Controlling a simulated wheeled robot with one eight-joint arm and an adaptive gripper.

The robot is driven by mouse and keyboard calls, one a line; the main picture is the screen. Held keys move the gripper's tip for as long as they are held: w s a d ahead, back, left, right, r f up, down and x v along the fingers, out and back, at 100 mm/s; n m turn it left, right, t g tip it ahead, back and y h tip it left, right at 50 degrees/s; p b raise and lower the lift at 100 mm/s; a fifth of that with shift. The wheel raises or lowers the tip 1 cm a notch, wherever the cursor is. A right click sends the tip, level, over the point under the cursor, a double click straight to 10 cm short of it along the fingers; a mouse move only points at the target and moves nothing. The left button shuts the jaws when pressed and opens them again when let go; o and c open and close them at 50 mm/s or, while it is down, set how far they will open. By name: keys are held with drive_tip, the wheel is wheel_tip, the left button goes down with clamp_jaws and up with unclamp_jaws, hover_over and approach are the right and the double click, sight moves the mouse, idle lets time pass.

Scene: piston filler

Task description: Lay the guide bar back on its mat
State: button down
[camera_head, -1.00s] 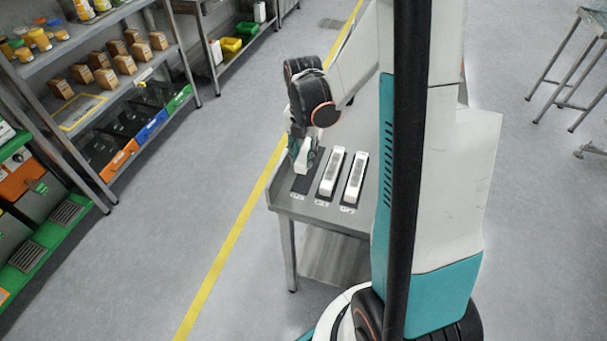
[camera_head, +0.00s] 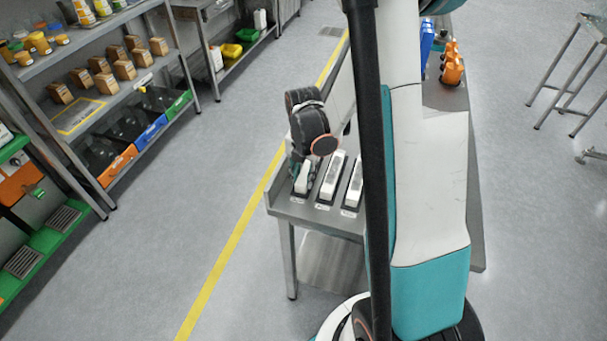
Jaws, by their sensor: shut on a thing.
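My gripper (camera_head: 299,168) is shut on a white guide bar (camera_head: 303,182) at the left end of the steel table. The bar is low over its dark mat (camera_head: 298,198), of which little shows. I cannot tell whether the bar touches the mat. The gripper and wrist cover the far part of the bar. Two like white bars with grey tops, one in the middle (camera_head: 332,177) and one at the right (camera_head: 355,186), lie on dark mats to its right. My column partly hides the right one.
The steel table (camera_head: 318,218) has a bare front edge with small white labels by the mats. Orange bottles (camera_head: 452,66) and blue items (camera_head: 427,42) stand on its far right part. Shelves with boxes (camera_head: 90,75) stand at the left, beyond open floor and a yellow line (camera_head: 232,247).

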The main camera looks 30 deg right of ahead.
drive_tip(key=c, duration=1.2)
unclamp_jaws()
drive_tip(key=shift+c, duration=0.2)
wheel_tip(320, 180, up, 12)
drive_tip(key=p, duration=0.4)
drive_tip(key=shift+r, duration=0.1)
